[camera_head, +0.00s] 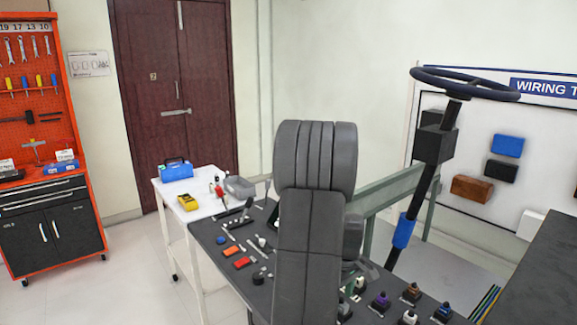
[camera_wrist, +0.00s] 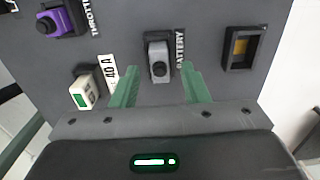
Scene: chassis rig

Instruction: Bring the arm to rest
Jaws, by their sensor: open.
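My gripper (camera_wrist: 160,75) shows in the wrist view as two green fingers, apart, with nothing held between them. They point at a dark panel (camera_wrist: 205,45). A grey part (camera_wrist: 158,62) beside the BATTERY label lies in line with the gap between the fingertips. I cannot tell whether the fingers touch the panel. In the head view my grey arm (camera_head: 310,220) stands upright in the middle of the picture, over the dark bench, and the gripper is hidden.
The wrist view shows a purple THROTTLE part (camera_wrist: 62,20), a 40 A part (camera_wrist: 84,92) and a square socket (camera_wrist: 240,47). A steering wheel (camera_head: 465,83) on its column stands right of my arm. A white cart (camera_head: 180,217) and red tool cabinet (camera_head: 80,180) stand left.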

